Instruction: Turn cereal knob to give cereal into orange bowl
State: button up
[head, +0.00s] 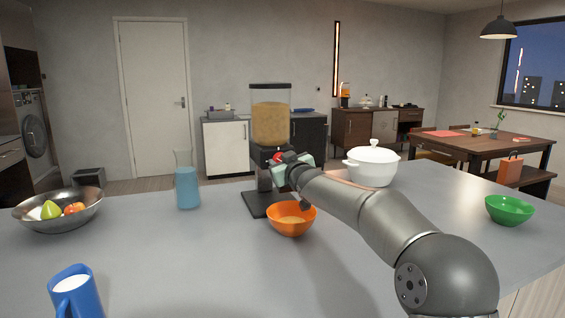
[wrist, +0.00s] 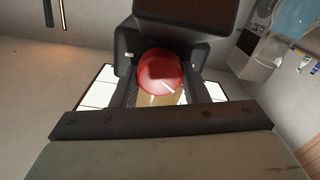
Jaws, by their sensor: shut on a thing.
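The cereal dispenser (head: 271,122) stands upright on the counter, with a clear hopper of tan cereal above a black stand. Its red knob (wrist: 161,72) sits between my gripper's two fingers in the wrist view, with a pale mark on its face. In the head view the knob (head: 277,155) is partly covered by my gripper (head: 290,160). My gripper is shut on the knob. The orange bowl (head: 291,226) sits on the counter at the front of the dispenser base, below my gripper.
A blue-filled carafe (head: 187,187) stands left of the dispenser, with a metal fruit bowl (head: 88,211) farther left. A blue mug (head: 76,297) is at the front left. A white pot (head: 372,168) and a green bowl (head: 509,211) are to the right. The counter's front middle is clear.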

jog(key=m+p, duration=0.1)
jog(key=m, duration=0.2)
jog(key=shift+d, duration=0.1)
jog(key=m, duration=0.2)
jog(key=shift+m, duration=0.3)
jog(key=m+b, duration=0.1)
jog(key=m, duration=0.3)
jog(key=shift+w+f+m, duration=0.1)
jog(key=shift+m, duration=0.3)
jog(key=shift+m+b, duration=0.3)
jog(key=o, duration=1)
jog(key=shift+d, duration=0.1)
